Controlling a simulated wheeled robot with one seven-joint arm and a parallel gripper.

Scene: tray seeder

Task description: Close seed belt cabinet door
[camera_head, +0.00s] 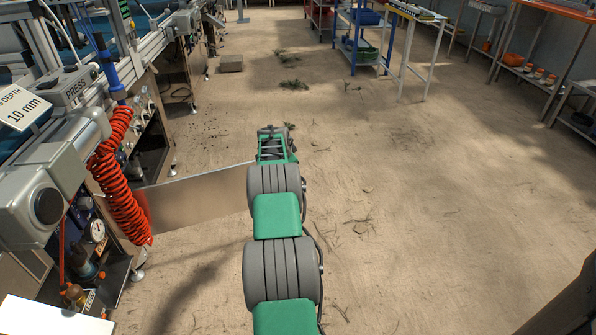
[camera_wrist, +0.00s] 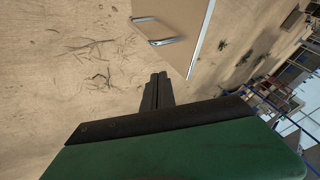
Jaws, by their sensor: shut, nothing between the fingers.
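The cabinet door (camera_head: 195,198) is a flat metal panel standing open, reaching out from the machine on the left over the floor. In the wrist view the door (camera_wrist: 180,18) shows at the top, with a metal bar handle (camera_wrist: 160,32) on its face. My gripper (camera_wrist: 158,78) is shut and empty, its fingertips below the handle in the picture and apart from it. In the head view my arm covers the door's free end, and my gripper's fingers are hidden. The cabinet opening (camera_head: 150,135) is partly visible behind the red coiled hose.
A red coiled hose (camera_head: 120,190) hangs in front of the machine at left. A blue rack (camera_head: 365,40) and a white-legged table (camera_head: 415,50) stand at the back. The sandy floor (camera_head: 430,200) to the right is clear apart from small debris.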

